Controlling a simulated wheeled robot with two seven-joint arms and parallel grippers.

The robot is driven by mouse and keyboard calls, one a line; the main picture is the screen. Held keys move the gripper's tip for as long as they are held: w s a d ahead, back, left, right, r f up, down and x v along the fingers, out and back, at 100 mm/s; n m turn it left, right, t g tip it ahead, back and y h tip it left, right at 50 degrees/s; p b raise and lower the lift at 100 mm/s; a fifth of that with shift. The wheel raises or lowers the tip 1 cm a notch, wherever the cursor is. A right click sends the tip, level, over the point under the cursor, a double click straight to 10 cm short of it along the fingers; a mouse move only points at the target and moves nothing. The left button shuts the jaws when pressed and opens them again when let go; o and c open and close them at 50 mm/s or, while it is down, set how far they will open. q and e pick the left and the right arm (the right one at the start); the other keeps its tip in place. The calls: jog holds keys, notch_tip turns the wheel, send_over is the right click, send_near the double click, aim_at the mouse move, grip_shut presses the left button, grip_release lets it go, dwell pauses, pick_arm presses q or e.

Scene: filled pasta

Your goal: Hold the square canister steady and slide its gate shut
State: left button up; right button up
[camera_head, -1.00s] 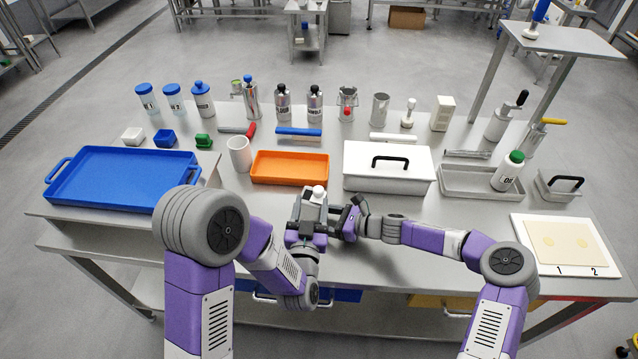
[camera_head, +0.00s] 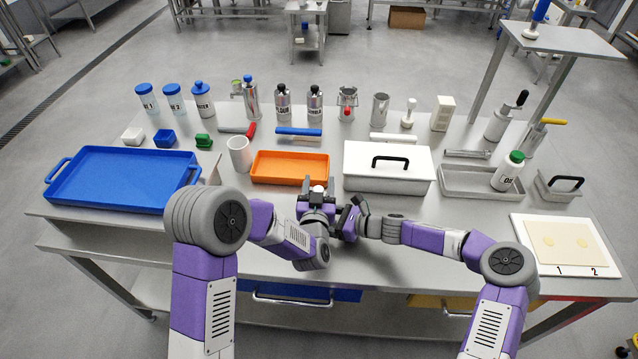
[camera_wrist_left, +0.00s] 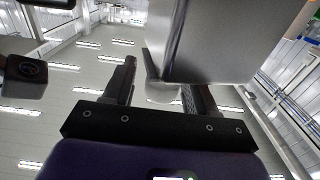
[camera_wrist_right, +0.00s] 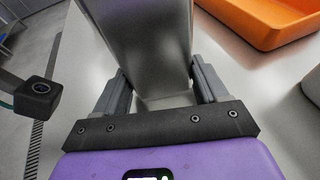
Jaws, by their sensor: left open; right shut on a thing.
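The square canister is a plain metal box. In the right wrist view the canister (camera_wrist_right: 140,45) stands between the fingers of my right gripper (camera_wrist_right: 155,88), which is shut on it. In the left wrist view, looking upward, the canister (camera_wrist_left: 212,40) is above and beyond my left gripper (camera_wrist_left: 160,88). That gripper is open, with a pale rounded piece (camera_wrist_left: 158,88), perhaps the gate's tab, between its fingers; I cannot tell whether they touch it. In the head view my left gripper (camera_head: 312,207) hides most of the canister. The gate's position is not clear.
An orange tray (camera_head: 290,178) and a lidded white box (camera_head: 387,180) lie just beyond my grippers. A blue tray (camera_head: 120,180) is at the left and a white board (camera_head: 550,264) at the right. A white cup (camera_head: 240,155) stands left of the orange tray.

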pick_arm(q)
jog(key=shift+w, duration=0.3)
grip_shut()
jog(key=shift+w+a, duration=0.15)
jog(key=shift+a, duration=0.7)
jog(key=shift+w+a, duration=0.15)
jog(key=shift+a, duration=0.7)
grip_release()
jog(key=shift+d, duration=0.1)
jog(key=shift+s, duration=0.1)
